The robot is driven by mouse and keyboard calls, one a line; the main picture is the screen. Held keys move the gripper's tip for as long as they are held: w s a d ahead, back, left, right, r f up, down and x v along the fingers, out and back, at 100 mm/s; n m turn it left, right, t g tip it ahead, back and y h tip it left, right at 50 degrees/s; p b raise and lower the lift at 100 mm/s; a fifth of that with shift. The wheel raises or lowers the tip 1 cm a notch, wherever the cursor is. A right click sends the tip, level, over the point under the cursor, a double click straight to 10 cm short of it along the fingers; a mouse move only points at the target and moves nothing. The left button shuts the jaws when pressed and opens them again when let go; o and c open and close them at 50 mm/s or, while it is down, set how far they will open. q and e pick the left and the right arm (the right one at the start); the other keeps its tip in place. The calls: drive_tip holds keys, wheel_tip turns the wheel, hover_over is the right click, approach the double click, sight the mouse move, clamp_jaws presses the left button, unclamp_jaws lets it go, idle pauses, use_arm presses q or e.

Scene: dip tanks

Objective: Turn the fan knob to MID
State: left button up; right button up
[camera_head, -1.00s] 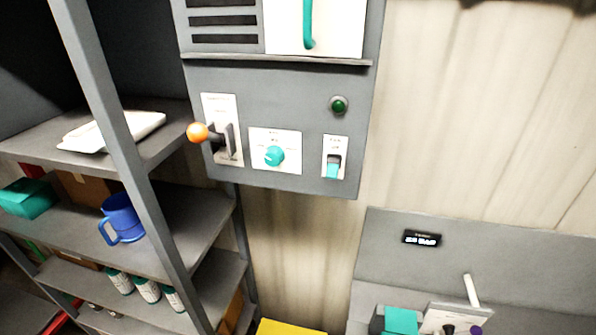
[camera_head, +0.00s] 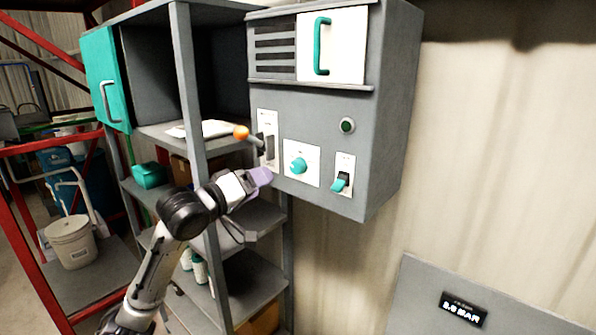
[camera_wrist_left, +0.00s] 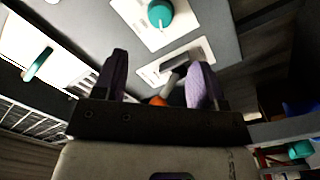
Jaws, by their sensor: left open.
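The teal fan knob (camera_head: 298,165) sits on a white plate on the grey control box (camera_head: 310,115). It also shows at the top of the left wrist view (camera_wrist_left: 160,13). Its markings are too small to read. My left gripper (camera_head: 260,179), with purple fingers, is just left of and slightly below the knob, apart from it. In the left wrist view my left gripper (camera_wrist_left: 158,78) is open. The orange-ball lever (camera_wrist_left: 158,101) shows between its fingers, partly hidden; I cannot tell whether they touch. My right gripper is out of view.
The orange ball lever (camera_head: 241,132) juts out left of the knob. A teal toggle switch (camera_head: 341,182) and a green button (camera_head: 347,125) are to its right. A grey shelf unit (camera_head: 187,90) stands left.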

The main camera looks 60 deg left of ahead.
sight(294, 168)
use_arm(q)
drive_tip(key=p+x, duration=0.3)
drive_tip(key=x, duration=0.6)
drive_tip(key=shift+w+a+r, duration=0.15)
drive_tip(key=shift+w, duration=0.25)
drive_tip(key=shift+p+x, duration=0.5)
drive_tip(key=shift+x, duration=0.25)
drive_tip(key=c, duration=0.9)
